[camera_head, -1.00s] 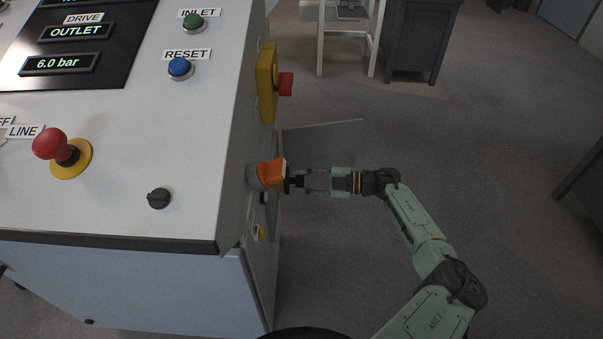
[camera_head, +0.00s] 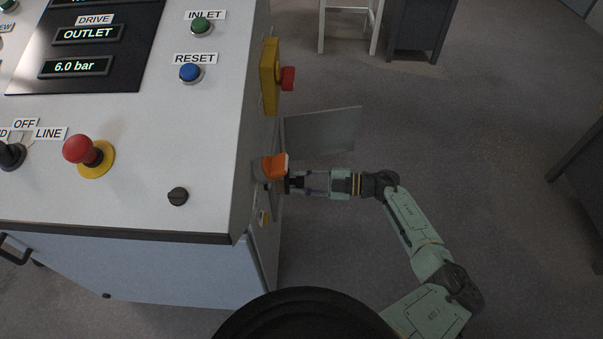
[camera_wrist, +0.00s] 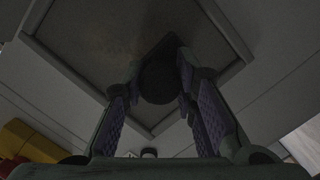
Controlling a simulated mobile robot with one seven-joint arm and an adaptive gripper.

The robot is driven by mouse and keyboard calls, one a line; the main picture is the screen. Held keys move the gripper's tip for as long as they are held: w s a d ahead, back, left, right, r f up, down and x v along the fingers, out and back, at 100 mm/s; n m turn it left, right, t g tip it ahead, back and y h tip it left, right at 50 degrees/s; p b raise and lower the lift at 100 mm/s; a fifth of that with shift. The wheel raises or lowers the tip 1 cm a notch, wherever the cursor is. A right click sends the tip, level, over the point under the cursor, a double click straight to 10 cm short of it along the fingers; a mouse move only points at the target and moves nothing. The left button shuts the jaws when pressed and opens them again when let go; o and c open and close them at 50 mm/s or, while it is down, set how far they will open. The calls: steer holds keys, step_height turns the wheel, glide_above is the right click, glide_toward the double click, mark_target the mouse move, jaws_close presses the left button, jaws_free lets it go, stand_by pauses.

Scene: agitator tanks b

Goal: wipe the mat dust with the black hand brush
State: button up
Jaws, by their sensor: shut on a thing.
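My gripper (camera_head: 309,184) is beside the right side of the white control cabinet, its fingers pointing left toward it. It is shut on a dark piece that I take to be the black hand brush (camera_head: 296,183). In the wrist view the brush (camera_wrist: 160,82) is a dark, rounded shape between the purple-padded fingers. Beyond it is a framed, brownish-grey panel (camera_wrist: 95,28), apparently the mat. The brush covers part of this panel. The picture is too dark to make out dust, or whether the brush touches the mat.
An orange part (camera_head: 274,166) sticks out of the cabinet side close to the brush. A yellow box (camera_head: 269,76) with a red button (camera_head: 288,78) is on the same side. An open grey flap (camera_head: 321,132) stands out behind my gripper.

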steer(key=shift+a+r+p, duration=0.15)
steer(key=shift+r+p, duration=0.35)
steer(key=shift+r, duration=0.25)
steer(key=shift+w+f+b, duration=0.2)
steer(key=shift+b, duration=0.2)
steer(key=shift+w+b, duration=5.1)
steer(key=shift+b, duration=0.1)
steer(key=s+r+p, duration=0.1)
steer(key=s+p, duration=0.6)
steer(key=p, duration=0.3)
steer(key=shift+s+d+r, duration=0.2)
steer(key=shift+r, duration=0.2)
